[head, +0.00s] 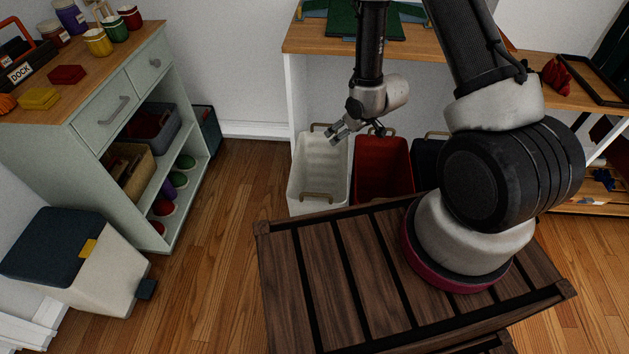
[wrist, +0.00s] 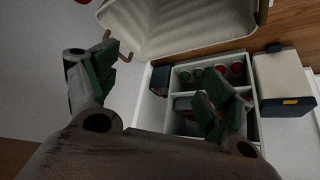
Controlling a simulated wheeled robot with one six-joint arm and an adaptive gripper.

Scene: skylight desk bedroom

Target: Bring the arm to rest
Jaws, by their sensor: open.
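My arm rises from my dark slatted base top and bends over, with its end hanging down in the middle of the head view. My gripper (head: 343,132) is above and in front of the white bin (head: 318,174) and the red bin (head: 382,170). In the wrist view my gripper (wrist: 158,85) has its two fingers wide apart with nothing between them. Past the fingers, the wrist view shows the pale cabinet's shelves and a white bin (wrist: 180,28). I cannot tell whether the fingers touch anything.
A pale cabinet (head: 130,100) with jars and baskets stands at left. A white pedal bin (head: 85,270) with a dark lid stands in front of it. A wooden desk (head: 440,42) is behind the arm. Wooden floor (head: 215,270) between cabinet and base is clear.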

